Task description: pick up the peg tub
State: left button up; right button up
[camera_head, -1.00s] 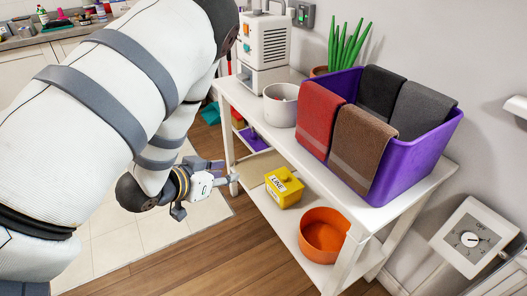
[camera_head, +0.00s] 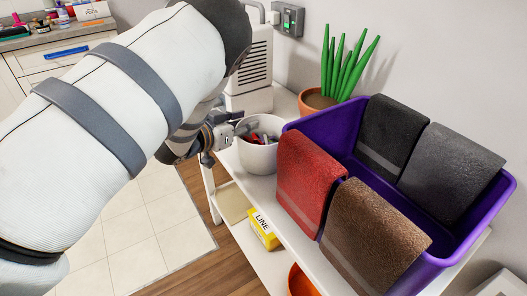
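The peg tub (camera_head: 258,157) is a white round tub on the top shelf, left of the purple bin. Small red and grey pieces show inside it. My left gripper (camera_head: 226,142) is at the tub's left rim. Its fingers look spread, one reaching over the tub's opening and the other on the outer left side. I cannot tell whether either finger touches the wall. My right gripper is not in view.
The purple bin (camera_head: 468,231) with several folded towels stands close right of the tub. A potted plant (camera_head: 319,100) and a white appliance (camera_head: 250,75) stand behind. A yellow box (camera_head: 265,230) and an orange bowl (camera_head: 300,282) are on the lower shelf.

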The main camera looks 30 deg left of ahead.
pick_arm(q)
jog(key=shift+r, duration=0.1)
grip_shut()
